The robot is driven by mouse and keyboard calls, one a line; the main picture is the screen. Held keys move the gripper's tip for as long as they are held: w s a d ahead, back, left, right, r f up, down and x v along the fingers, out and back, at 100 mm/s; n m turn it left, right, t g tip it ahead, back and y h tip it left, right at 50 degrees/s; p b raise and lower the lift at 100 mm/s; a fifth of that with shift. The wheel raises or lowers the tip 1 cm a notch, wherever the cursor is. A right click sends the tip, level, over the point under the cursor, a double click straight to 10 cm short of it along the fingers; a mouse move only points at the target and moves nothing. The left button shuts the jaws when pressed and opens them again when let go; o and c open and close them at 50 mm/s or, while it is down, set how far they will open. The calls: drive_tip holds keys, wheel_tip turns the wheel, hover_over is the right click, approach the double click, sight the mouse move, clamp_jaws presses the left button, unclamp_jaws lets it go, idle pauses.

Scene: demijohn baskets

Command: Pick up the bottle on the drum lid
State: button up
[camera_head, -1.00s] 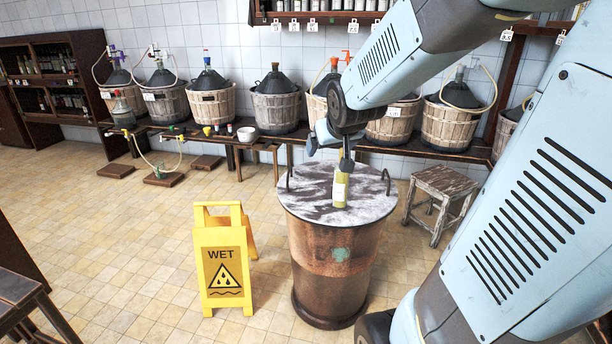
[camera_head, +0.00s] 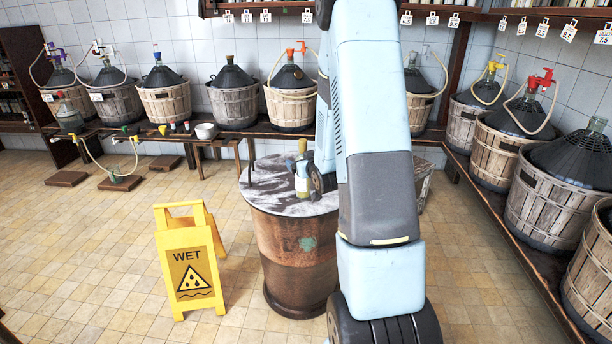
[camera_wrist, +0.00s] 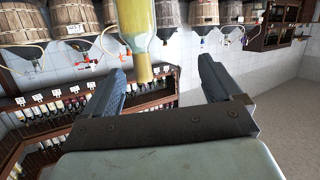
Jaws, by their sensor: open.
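The bottle (camera_head: 303,187), pale yellow-green with a light label, stands upright on the drum lid (camera_head: 268,190), toward its right side. My gripper (camera_head: 300,167) is open at the bottle's upper part, close beside it; my arm hides part of the lid's right side. In the wrist view, which looks upside down, the bottle (camera_wrist: 138,25) hangs from the top edge with its neck pointing down. The neck lies in the gap between the spread fingers of my gripper (camera_wrist: 163,78), nearer the left finger. I cannot tell whether a finger touches it.
A yellow wet-floor sign (camera_head: 190,262) stands left of the drum (camera_head: 297,255). A stool (camera_head: 423,180) is partly hidden behind my arm. Demijohn baskets (camera_head: 165,100) line the back bench and the right bench (camera_head: 500,205).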

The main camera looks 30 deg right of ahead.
drive_tip(key=s+d+f+t, duration=0.2)
drive_tip(key=d+f+t, duration=0.15)
drive_tip(key=f, duration=0.55)
drive_tip(key=w+d+f, duration=0.1)
drive_tip(key=w, duration=1.2)
drive_tip(key=shift+d+f+m, duration=0.15)
drive_tip(key=shift+f+m, duration=0.05)
drive_tip(key=shift+m, duration=0.2)
drive_tip(key=shift+c, duration=0.3)
drive_tip(key=c, duration=1.6)
drive_tip(key=shift+r, duration=0.15)
drive_tip(key=s+a+r, duration=0.1)
drive_tip(key=s+r, duration=0.3)
drive_tip(key=s+a+r, duration=0.1)
drive_tip(key=s+r, duration=0.3)
drive_tip(key=s, duration=0.1)
drive_tip(key=s+a+r, duration=0.2)
drive_tip(key=s+r, duration=0.2)
drive_tip(key=shift+s+r, duration=0.2)
drive_tip(key=shift+r, duration=0.2)
